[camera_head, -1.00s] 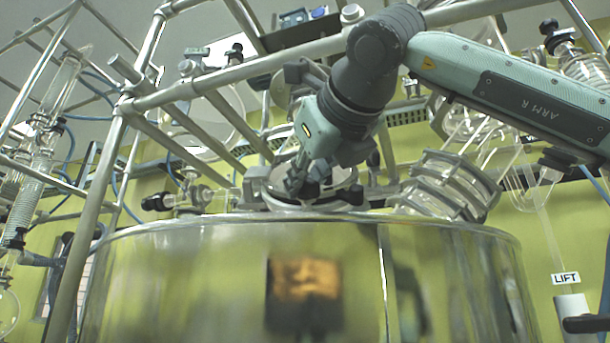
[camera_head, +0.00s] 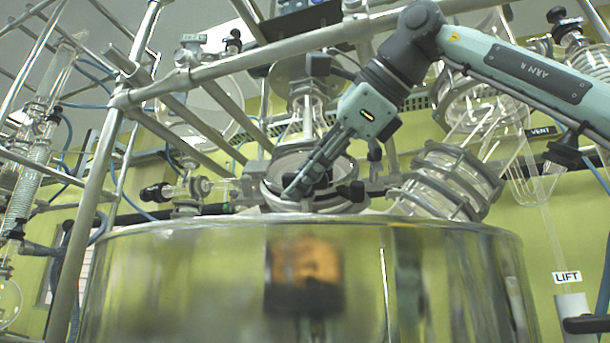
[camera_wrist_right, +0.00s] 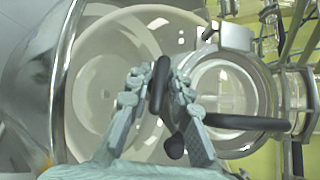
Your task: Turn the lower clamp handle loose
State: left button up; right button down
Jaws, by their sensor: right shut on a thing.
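My right gripper (camera_head: 296,188) reaches down from the upper right to the metal clamp (camera_head: 270,190) on top of the large vessel. In the right wrist view, the fingers of my right gripper (camera_wrist_right: 158,78) are shut on a black clamp handle (camera_wrist_right: 159,88), one finger on each side. A black knob-ended lever (camera_wrist_right: 174,147) hangs between the fingers, nearer the palm. In the head view the fingers partly hide the handle, and dark parts beside them are hard to tell apart. My left gripper is not in view.
The shiny round vessel (camera_head: 210,270) fills the lower middle. Metal frame bars (camera_head: 250,68) cross above and to the left. A ribbed glass part (camera_head: 450,182) stands close to the right of the clamp. In the wrist view a black bar (camera_wrist_right: 245,122) lies right of the fingers.

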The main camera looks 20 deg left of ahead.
jog(key=shift+n+g+h, duration=0.3)
jog(key=shift+n+g, duration=0.1)
jog(key=shift+n, duration=0.2)
jog(key=c, duration=1.5)
grip_release()
jog(key=shift+c, duration=0.2)
jog(key=v, duration=1.2)
jog(key=shift+w, duration=0.15)
